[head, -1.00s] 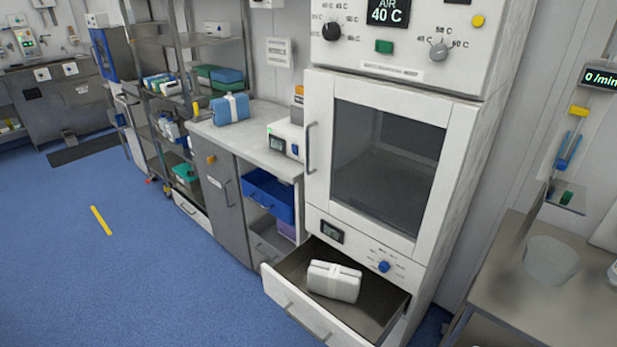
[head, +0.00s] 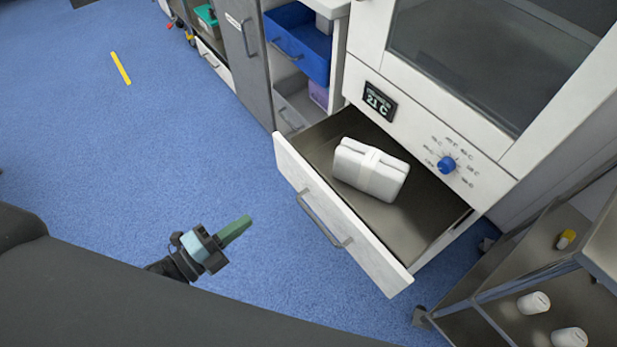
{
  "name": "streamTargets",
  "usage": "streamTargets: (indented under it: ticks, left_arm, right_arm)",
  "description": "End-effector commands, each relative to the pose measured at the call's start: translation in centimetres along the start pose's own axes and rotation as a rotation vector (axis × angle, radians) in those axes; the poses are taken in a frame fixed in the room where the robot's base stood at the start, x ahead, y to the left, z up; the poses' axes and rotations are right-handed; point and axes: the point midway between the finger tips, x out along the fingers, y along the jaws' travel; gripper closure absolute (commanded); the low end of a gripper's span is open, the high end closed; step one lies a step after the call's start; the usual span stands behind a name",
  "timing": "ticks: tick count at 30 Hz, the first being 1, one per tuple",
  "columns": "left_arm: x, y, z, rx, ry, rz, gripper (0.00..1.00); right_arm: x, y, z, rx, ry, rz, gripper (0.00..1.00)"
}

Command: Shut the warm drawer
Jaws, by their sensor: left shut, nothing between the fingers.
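The warm drawer (head: 330,214) is pulled out from the bottom of the white warming cabinet (head: 420,113). A white wrapped bundle with a band (head: 370,170) lies inside it. The drawer's front carries a grey bar handle (head: 322,220). My left gripper (head: 238,230) is in the lower left, above the blue floor, in front of the drawer and to its left. It is shut, empty and apart from the drawer front. My right gripper is not in view.
A blue open drawer (head: 297,42) juts from the unit left of the cabinet. A metal trolley (head: 490,290) with white containers stands close to the drawer's right side.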

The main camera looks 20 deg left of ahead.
Motion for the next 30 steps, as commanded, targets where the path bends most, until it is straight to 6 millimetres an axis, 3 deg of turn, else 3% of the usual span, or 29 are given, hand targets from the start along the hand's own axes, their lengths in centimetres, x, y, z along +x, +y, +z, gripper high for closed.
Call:
streamTargets:
  ticks: [4, 14, 30]
  left_arm:
    - [0.9, 0.7, 0.2, 0.105, 0.068, 0.000, 1.00]
    - [1.7, 0.4, 0.1, 0.125, 0.080, -0.003, 1.00]
    - [10.9, 0.4, -0.6, 0.122, 0.079, -0.004, 1.00]
  right_arm:
    - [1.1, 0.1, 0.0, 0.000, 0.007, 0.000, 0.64]
    - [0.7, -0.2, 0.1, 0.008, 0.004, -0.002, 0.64]
    - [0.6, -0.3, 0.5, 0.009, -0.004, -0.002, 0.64]
